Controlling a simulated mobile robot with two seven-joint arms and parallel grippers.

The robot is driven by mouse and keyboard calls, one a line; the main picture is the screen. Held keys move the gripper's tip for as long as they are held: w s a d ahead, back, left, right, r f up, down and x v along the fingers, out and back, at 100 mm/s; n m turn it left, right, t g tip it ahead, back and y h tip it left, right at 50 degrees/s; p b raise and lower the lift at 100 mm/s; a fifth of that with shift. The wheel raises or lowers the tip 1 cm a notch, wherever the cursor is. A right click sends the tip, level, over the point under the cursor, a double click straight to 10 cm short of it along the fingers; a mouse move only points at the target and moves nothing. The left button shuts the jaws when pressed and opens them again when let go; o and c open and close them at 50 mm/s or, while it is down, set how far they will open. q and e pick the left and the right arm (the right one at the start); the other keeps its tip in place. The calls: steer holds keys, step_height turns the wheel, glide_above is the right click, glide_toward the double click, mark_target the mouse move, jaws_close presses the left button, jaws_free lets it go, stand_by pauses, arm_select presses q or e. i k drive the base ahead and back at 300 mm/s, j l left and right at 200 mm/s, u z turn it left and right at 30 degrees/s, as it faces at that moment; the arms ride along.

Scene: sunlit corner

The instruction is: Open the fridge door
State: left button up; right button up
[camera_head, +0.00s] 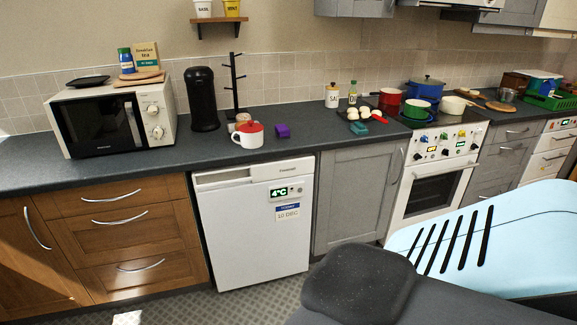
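The fridge (255,240) is a small white appliance under the dark worktop, between wooden drawers on its left and a grey cupboard on its right. A green-lit display (285,191) on its upper right reads 4°C, with a paper label (287,212) below it. The door looks closed and its front is unobstructed. A recessed strip (222,177) runs along its top left. Neither of my grippers is in view.
An oven (434,184) stands right of the grey cupboard (355,195). Patterned floor (240,305) shows before the fridge.

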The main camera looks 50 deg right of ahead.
mark_target(256, 231)
steer(key=z, duration=1.45)
steer(key=i+j, duration=0.15)
steer(key=i, duration=1.35)
steer(key=u, duration=1.35)
